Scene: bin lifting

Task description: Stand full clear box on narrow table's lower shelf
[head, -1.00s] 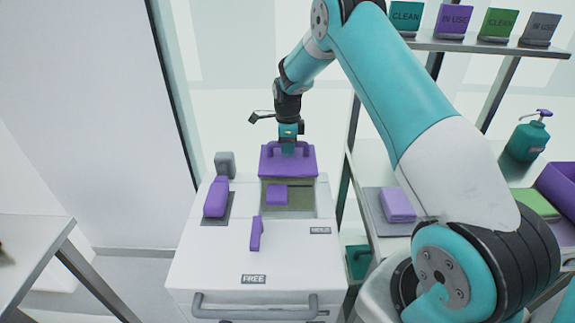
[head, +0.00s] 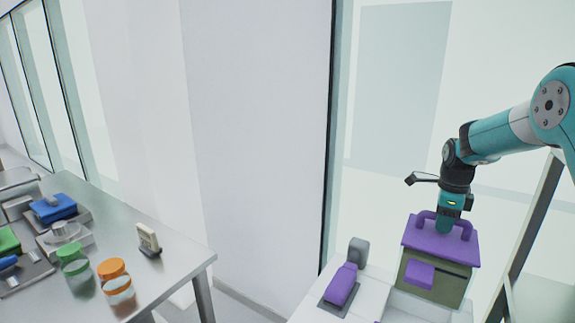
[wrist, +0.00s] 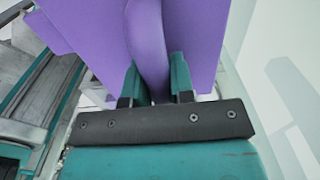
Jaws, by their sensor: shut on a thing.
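A box with a purple lid (head: 441,240), clear walls and olive-brown contents (head: 447,285) is at the lower right of the head view, at the white cabinet's top. A purple tab (head: 420,274) is on its front. My gripper (head: 446,228) is above the lid, shut on its purple arched handle. The wrist view shows the handle (wrist: 148,40) between my teal fingertips (wrist: 155,78), with the lid behind it. The box looks upright; I cannot tell whether its base is clear of the cabinet. I cannot make out a lower shelf of a narrow table.
A metal table (head: 165,275) at left carries orange-lidded jars (head: 113,272), a green-lidded jar (head: 72,258), a small beige device (head: 148,239) and a blue item (head: 53,208). A purple object (head: 342,284) and a grey block (head: 358,250) stand left of the box.

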